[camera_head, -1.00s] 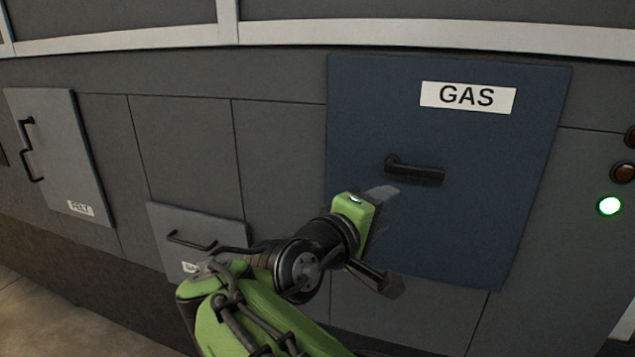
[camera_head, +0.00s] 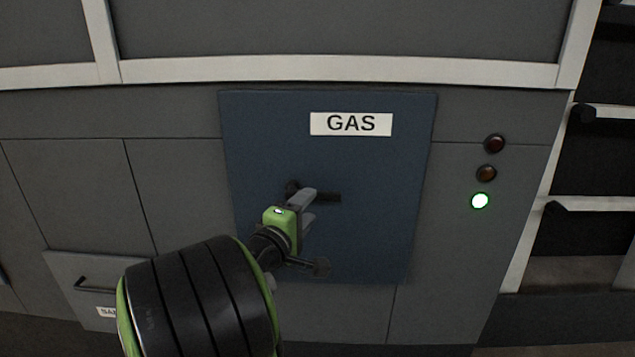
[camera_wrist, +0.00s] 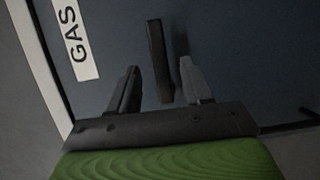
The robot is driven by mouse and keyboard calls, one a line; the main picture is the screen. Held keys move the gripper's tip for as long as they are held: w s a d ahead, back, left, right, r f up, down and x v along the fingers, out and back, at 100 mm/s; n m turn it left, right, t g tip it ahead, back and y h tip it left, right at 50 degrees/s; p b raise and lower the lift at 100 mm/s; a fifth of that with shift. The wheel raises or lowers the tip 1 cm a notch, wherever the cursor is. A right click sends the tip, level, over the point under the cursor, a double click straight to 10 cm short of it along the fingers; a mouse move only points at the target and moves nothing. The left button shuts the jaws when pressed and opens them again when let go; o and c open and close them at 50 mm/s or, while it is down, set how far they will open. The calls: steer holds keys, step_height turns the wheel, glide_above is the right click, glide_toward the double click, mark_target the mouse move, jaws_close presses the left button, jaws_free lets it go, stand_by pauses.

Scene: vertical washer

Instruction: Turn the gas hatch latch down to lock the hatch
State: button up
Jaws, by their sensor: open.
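The gas hatch (camera_head: 375,235) is a dark blue panel with a white GAS label (camera_head: 351,124), and it looks closed. Its black latch (camera_head: 330,198) lies about level, pointing right from its pivot. My gripper (camera_head: 311,206) is in front of the latch, open, with its fingers partly covering the latch in the head view. In the wrist view the latch (camera_wrist: 157,50) shows between the two spread fingers of my gripper (camera_wrist: 160,68), with a gap on each side. Neither finger looks to be touching it. The exact depth of the fingers along the latch is hard to tell.
Right of the hatch are two dark buttons and a lit green button (camera_head: 480,201). A small grey panel with a handle (camera_head: 92,287) is at lower left. Dark shelves (camera_head: 590,160) stand at far right. The hatch face around the latch is clear.

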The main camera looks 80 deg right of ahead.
mark_target(318, 200)
steer(key=d+p, duration=0.1)
steer(key=d, duration=0.3)
steer(key=s+d+p, duration=0.1)
steer(key=d, duration=0.1)
steer(key=shift+r+p, duration=0.1)
steer(key=shift+p, duration=0.2)
jaws_close()
